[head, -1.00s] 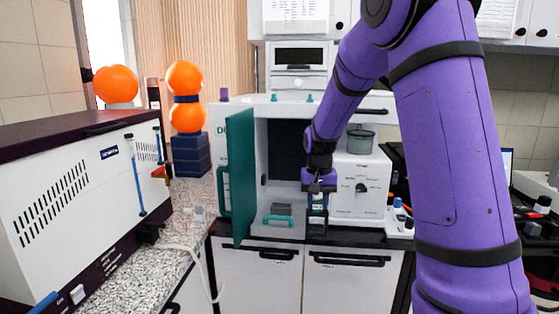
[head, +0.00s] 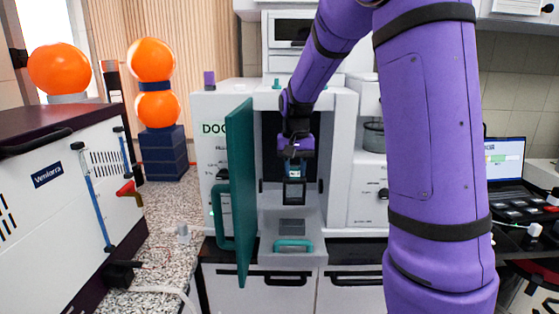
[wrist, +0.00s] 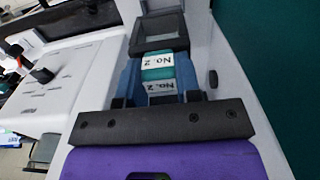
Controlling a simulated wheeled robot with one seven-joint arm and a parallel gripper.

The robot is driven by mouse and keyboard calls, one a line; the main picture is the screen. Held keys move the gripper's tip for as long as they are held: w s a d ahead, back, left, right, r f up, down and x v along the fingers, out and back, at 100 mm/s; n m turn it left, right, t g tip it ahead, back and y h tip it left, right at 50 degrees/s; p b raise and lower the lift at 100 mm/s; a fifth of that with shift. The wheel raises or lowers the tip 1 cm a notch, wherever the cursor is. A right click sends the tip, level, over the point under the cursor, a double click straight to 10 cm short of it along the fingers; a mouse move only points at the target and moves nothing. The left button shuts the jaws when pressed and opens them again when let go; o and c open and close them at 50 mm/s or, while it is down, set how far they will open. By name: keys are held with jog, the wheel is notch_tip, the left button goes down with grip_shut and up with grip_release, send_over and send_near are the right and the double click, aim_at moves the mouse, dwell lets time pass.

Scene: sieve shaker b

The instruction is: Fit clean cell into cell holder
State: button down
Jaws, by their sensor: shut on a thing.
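My gripper (head: 295,172) hangs in front of the open chamber of the white cabinet. Its blue fingers are shut on the clean cell, which also shows in the wrist view (wrist: 160,75). The cell has a teal and white grip marked "No. 2" and a dark square frame (head: 294,192) at its lower end. The cell hangs upright, apart from the holder. What I take for the cell holder (head: 292,226) is a grey square in the pull-out tray below, just above the teal handle (head: 293,245).
The teal door (head: 241,190) stands open just left of my gripper. The chamber's right wall (head: 338,165) is close on the other side. A white machine with a knob (head: 370,195) stands to the right. A speckled counter (head: 165,215) lies left.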

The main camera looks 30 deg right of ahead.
aim_at(293, 199)
jog(key=shift+w, duration=0.35)
jog(key=shift+f, duration=2.85)
jog(key=shift+f, duration=2.2)
jog(key=c, duration=0.7)
grip_release()
jog(key=shift+s, duration=0.1)
jog(key=shift+c, duration=0.2)
notch_tip(293, 199, up, 10)
jog(key=shift+f, duration=0.15)
jog(key=shift+r, duration=0.5)
